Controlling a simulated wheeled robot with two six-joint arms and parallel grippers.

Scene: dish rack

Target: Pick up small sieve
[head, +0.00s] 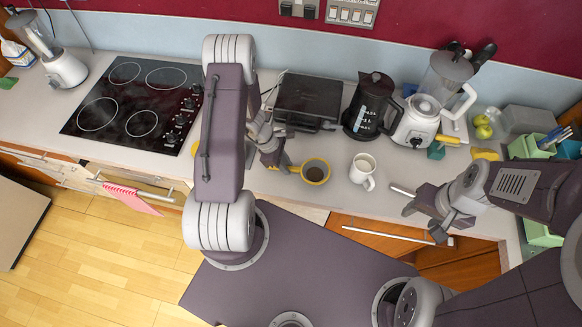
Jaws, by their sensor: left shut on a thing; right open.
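The small sieve (316,172) appears to be the round thing with a yellow rim and dark middle, at the counter's front edge in the middle of the head view. Its short yellow handle points left. My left gripper (281,163) is shut on this handle; the fingertips are small and partly hidden, so the exact grip is unclear. I cannot tell whether the sieve touches the counter. My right gripper (422,221) is open and empty near the front edge, to the right of the white mug.
A white mug (363,171) stands just right of the sieve. Behind are a black kettle (370,106), a dark flat appliance (308,98) and a white blender (425,108). A black hob (133,103) lies left. A green rack (533,147) is at the right.

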